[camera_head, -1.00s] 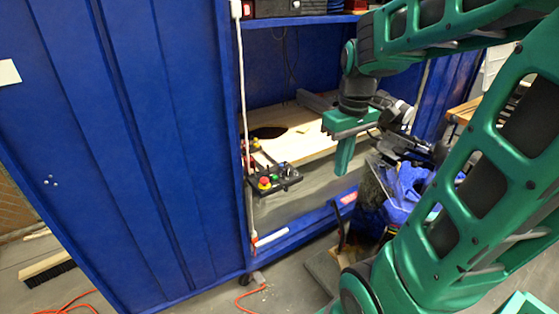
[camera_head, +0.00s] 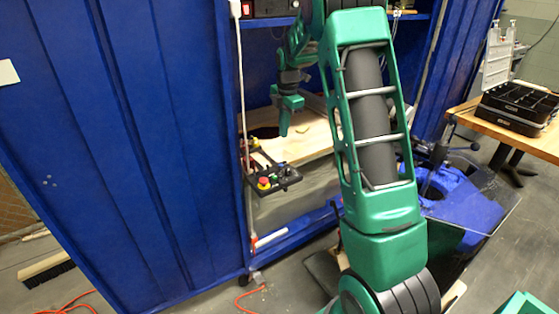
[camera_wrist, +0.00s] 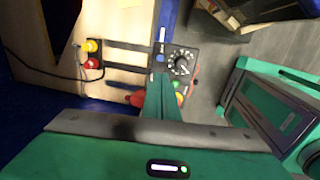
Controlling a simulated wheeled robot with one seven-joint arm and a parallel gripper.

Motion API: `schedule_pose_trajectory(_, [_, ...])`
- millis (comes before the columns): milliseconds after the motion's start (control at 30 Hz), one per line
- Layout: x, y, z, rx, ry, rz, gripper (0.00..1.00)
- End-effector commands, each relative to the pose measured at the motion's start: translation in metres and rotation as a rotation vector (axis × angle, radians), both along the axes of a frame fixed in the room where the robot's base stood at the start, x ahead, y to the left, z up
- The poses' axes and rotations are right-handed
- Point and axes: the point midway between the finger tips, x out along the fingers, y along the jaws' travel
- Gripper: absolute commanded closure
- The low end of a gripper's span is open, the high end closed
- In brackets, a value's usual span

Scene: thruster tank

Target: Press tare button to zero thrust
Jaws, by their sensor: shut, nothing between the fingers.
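A small black control box (camera_head: 285,178) with a yellow and red button and other small controls sits at the front of the blue cabinet's shelf. It also shows in the wrist view (camera_wrist: 190,53), with a round dial (camera_wrist: 180,63), small blue buttons (camera_wrist: 160,57) and a green button (camera_wrist: 177,84). No label is readable, so I cannot tell which is the tare button. My gripper (camera_head: 284,130) is shut and empty, pointing down above and behind the box.
A pale wooden board (camera_head: 310,140) with a dark hole lies behind the box. A second yellow and red control (camera_wrist: 92,55) with a cable stands beside dark rails. The blue cabinet wall (camera_head: 130,140) closes the left. A workbench (camera_head: 520,135) stands right.

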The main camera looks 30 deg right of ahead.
Motion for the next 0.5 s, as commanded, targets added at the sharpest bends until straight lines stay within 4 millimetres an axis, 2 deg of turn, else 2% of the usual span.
schedule_pose_trajectory(333, [0.0,0.001,-0.002,0.0,0.0,0.0,1.0])
schedule_pose_trajectory(500, [0.002,0.0,-0.018,0.0,0.003,-0.001,1.0])
